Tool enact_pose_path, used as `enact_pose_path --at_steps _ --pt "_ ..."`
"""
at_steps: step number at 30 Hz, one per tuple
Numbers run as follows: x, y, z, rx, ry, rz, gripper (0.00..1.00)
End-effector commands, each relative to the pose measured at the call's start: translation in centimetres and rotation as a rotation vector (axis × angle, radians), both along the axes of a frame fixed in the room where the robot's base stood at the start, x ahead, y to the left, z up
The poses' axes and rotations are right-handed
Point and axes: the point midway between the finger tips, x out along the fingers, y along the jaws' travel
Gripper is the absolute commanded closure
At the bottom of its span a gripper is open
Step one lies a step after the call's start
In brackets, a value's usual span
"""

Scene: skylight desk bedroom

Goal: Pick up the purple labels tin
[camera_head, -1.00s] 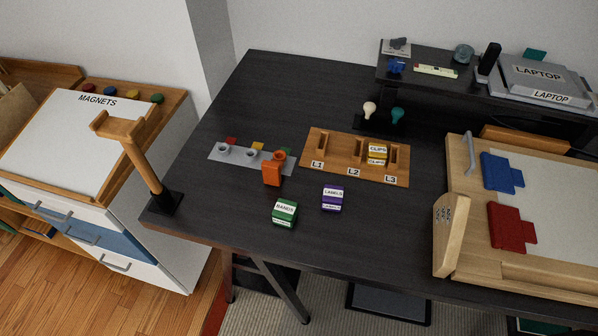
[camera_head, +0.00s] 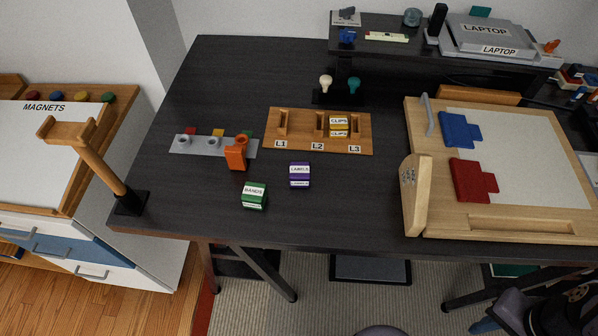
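The purple labels tin (camera_head: 300,175) stands on the dark desk, a small purple block-like tin with a white LABELS marking on its top and another on its front. It is right of and slightly behind the green bands tin (camera_head: 254,195), with a gap between them. It stands in front of the wooden slotted board (camera_head: 270,147) marked L1, L2 and L3. Nothing covers or touches the labels tin. I cannot make out my gripper in this view.
A yellow clips tin (camera_head: 339,126) sits on the slotted board near L2 and L3. An orange piece (camera_head: 236,157) stands by a grey strip (camera_head: 187,149). A large wooden board (camera_head: 415,130) fills the desk's right side. Desk around the labels tin is clear.

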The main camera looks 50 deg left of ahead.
Motion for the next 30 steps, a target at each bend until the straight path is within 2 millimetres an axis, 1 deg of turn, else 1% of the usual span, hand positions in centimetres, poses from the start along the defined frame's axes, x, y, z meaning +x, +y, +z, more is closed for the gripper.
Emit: enact_pose_path --at_steps 13,16,25,28,29,30 --pt "0.0 0.0 0.0 0.0 0.0 0.0 0.67" --pt "0.0 0.0 0.0 0.0 0.0 0.0 0.43" --pt "0.1 0.0 0.1 -0.001 -0.004 0.006 0.42" --pt "1.4 0.2 0.7 -0.012 -0.046 0.057 0.42" --pt "2.1 0.2 1.1 -0.019 -0.072 0.088 0.42" --pt "3.3 0.4 1.8 -0.031 -0.114 0.141 0.42"
